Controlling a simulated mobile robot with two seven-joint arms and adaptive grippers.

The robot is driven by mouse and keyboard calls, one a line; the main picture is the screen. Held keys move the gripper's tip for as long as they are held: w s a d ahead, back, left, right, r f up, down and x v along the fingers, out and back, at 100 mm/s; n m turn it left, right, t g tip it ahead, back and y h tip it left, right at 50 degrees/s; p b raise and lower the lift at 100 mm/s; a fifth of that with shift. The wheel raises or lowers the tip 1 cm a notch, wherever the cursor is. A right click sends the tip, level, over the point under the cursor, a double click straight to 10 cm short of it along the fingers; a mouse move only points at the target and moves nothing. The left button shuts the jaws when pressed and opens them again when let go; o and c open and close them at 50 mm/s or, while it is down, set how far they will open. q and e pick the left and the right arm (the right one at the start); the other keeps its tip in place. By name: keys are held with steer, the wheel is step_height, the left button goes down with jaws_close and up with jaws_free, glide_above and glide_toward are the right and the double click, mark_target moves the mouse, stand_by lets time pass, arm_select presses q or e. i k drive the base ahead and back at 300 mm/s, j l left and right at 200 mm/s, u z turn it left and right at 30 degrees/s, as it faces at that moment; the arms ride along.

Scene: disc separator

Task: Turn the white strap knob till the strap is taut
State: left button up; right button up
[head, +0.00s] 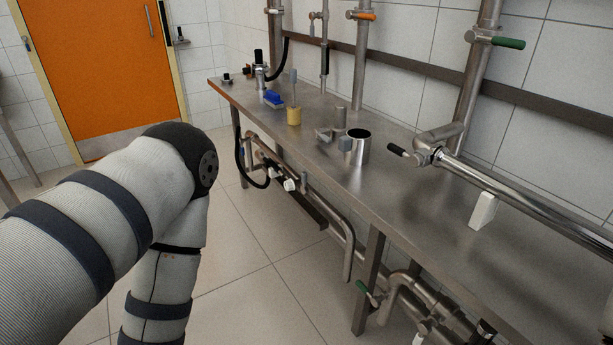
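I cannot make out a strap for certain. A small white knob-like part (289,185) sits on the pipework under the steel bench, near the middle of the head view. Another pale part (420,338) shows low on the pipes at the bottom edge. I cannot tell whether either is the strap knob. My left arm comes in from the left and bends downward; its gripper is out of the picture. My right arm and gripper are not in view.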

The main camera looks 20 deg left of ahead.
mark_target(289, 185)
steer(key=i+j+z, duration=0.15)
steer(key=j+z, duration=0.25)
steer(key=j, duration=0.3)
steer(key=j+z, duration=0.4)
steer(key=j, duration=0.35)
steer(key=j+z, duration=0.45)
steer(key=j, duration=0.35)
